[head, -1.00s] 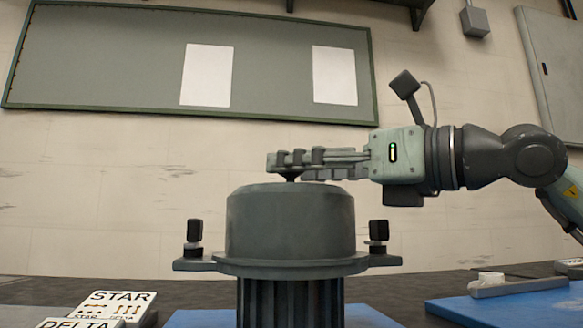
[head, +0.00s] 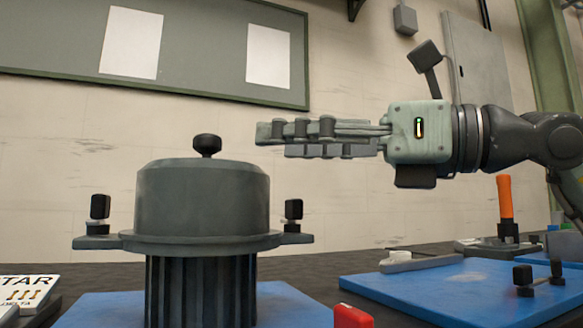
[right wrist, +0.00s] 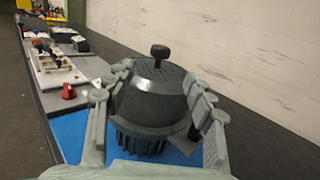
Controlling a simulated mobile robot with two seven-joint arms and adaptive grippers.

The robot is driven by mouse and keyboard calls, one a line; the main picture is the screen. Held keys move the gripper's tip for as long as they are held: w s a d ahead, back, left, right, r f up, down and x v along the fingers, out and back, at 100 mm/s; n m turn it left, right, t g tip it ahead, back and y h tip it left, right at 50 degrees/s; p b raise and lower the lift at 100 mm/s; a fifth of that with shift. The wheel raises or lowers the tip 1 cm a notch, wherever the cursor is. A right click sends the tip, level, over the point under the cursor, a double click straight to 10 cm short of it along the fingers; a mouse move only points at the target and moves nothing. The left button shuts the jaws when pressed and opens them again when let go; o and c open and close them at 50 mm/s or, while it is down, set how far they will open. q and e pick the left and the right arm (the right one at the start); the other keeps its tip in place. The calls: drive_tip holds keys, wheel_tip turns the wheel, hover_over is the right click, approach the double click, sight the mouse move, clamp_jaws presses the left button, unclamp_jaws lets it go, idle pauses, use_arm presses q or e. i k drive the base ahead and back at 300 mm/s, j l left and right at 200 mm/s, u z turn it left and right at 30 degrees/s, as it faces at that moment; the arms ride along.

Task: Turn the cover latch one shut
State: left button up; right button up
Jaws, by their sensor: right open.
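The grey round cover (head: 202,200) sits on a dark ribbed motor body (head: 200,292), with a black knob (head: 207,145) on top. Two black cover latches stand upright on its side ears, one on the left (head: 99,208) and one on the right (head: 293,211). I cannot tell which is latch one. My right gripper (head: 270,142) is to the right of the top knob, above the right latch and apart from both. In the right wrist view the cover (right wrist: 155,100) shows between its spread, empty fingers (right wrist: 158,100). My left gripper is out of view.
The motor stands on a blue mat (head: 285,305). Another blue mat (head: 430,285) at the right holds a black two-knobbed part (head: 537,278). An orange-handled tool (head: 505,205) stands behind it. A red block (head: 352,316) is at the front, and a STAR/DELTA plate (head: 25,290) at the left.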

sight(100, 203)
drive_tip(key=k, duration=2)
